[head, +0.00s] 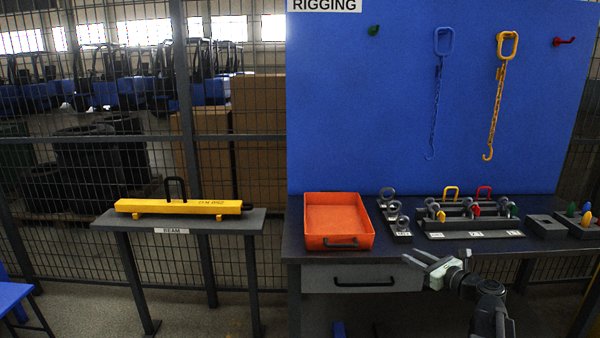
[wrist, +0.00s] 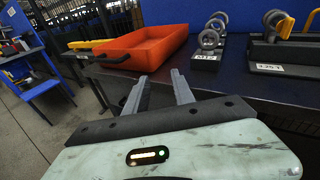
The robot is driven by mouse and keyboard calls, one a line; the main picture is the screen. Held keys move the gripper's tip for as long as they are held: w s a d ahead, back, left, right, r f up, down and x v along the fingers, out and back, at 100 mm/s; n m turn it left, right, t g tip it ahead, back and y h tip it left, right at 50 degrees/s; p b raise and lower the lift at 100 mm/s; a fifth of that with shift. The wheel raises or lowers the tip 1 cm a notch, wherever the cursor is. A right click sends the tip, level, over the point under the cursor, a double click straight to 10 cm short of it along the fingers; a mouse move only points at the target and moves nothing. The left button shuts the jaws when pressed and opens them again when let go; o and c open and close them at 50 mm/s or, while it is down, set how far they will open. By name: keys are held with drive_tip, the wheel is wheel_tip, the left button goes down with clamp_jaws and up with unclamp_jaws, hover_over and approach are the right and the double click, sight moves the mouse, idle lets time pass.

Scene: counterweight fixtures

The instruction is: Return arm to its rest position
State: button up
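My arm reaches up from the lower right of the head view. My gripper (head: 425,258) is in front of the bench's front edge, right of the drawer handle. In the wrist view its two grey fingers (wrist: 159,86) are spread apart with nothing between them. The fingertips point toward the dark bench top (wrist: 235,80) and the orange tray (wrist: 140,50). I cannot tell from the frames whether the fingertips touch the bench edge.
The bench (head: 378,246) carries an empty orange tray (head: 338,243), a stand of eye bolts (head: 399,234) and a rack of shackles (head: 472,236). Chains hang on the blue RIGGING board (head: 400,100). A yellow beam (head: 180,208) lies on a stand at left. Floor between them is clear.

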drive_tip(key=a+f+n+g+y, duration=0.1)
drive_tip(key=a+f+n+g, duration=0.15)
drive_tip(key=a, duration=0.55)
drive_tip(key=a+f+n+g+y, duration=0.1)
drive_tip(key=a+f+n, duration=0.15)
drive_tip(key=a, duration=0.55)
drive_tip(key=s+a+f+n+g+h, duration=0.1)
drive_tip(key=s+a+f+n+g, duration=0.4)
drive_tip(key=a, duration=0.4)
drive_tip(key=s+a+f+n+g+h, duration=0.1)
drive_tip(key=s+a+f+n+g, duration=0.2)
drive_tip(key=a+f+n, duration=0.35)
drive_tip(key=s+d+f+n+g+h, duration=0.35)
drive_tip(key=s+d+n+h, duration=0.45)
drive_tip(key=n, duration=0.5)
wheel_tip(320, 180, up, 14)
drive_tip(key=s+y+p, duration=0.1)
drive_tip(key=p, duration=1.3)
drive_tip(key=shift+s+d+n+p, duration=0.2)
drive_tip(key=shift+s+n+p, duration=0.05)
drive_tip(key=shift+n+p, duration=0.1)
